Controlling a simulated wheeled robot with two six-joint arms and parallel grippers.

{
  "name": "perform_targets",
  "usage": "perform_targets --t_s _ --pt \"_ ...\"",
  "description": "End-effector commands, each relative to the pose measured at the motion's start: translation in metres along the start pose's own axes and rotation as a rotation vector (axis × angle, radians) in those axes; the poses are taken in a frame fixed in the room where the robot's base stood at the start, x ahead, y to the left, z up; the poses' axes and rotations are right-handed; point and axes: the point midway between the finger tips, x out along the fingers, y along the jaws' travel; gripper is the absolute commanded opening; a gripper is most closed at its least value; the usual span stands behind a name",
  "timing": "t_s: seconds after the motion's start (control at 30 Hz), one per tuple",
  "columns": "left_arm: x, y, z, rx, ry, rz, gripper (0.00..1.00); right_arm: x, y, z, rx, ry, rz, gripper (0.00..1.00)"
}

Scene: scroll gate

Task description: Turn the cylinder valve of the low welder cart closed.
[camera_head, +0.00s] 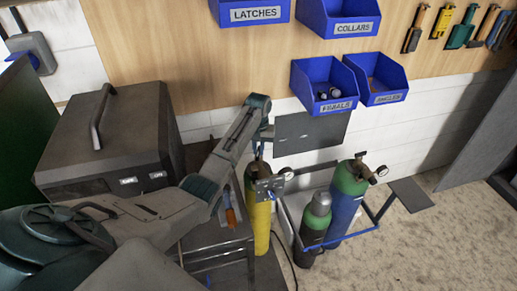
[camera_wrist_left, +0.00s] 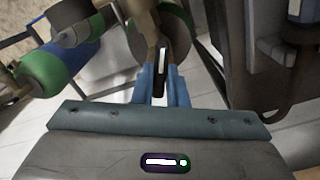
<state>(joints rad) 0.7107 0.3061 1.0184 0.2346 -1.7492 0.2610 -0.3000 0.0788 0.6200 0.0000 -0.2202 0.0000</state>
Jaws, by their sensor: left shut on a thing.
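My left arm reaches over from the left in the head view. Its gripper (camera_head: 262,148) points down at the top of a yellow cylinder with a green shoulder (camera_head: 258,212). In the left wrist view the blue fingers (camera_wrist_left: 160,88) are shut on a narrow brass-coloured valve part (camera_wrist_left: 154,22) above a rounded cylinder top (camera_wrist_left: 178,38). The fingers hide part of the valve, so its turn position cannot be told. A gauge (camera_head: 287,173) sits beside the valve. My right gripper is not in view.
A dark welder box (camera_head: 110,135) stands left of the yellow cylinder. A blue-railed cart (camera_head: 345,240) at right holds a blue-green cylinder (camera_head: 345,200) and a grey-green one (camera_head: 316,220). Blue bins (camera_head: 322,84) hang on the wall behind.

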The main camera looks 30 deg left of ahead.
Motion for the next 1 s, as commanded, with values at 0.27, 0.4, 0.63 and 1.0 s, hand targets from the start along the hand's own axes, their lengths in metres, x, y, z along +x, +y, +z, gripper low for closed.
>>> perform_targets --t_s 0.27,0.4,0.63,1.0 --pt "-0.0046 0.0001 -0.0027 0.262 0.009 0.0 0.0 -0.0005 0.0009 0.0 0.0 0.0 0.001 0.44" --pt "-0.0047 0.0001 -0.0028 0.395 0.01 -0.001 0.0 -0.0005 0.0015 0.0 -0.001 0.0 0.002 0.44" --pt "-0.0049 0.0 -0.003 0.613 0.011 -0.002 0.0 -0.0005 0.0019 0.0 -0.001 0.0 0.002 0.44" --pt "-0.0053 -0.0001 -0.0033 0.929 0.012 -0.004 0.0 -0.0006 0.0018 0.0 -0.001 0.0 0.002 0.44"
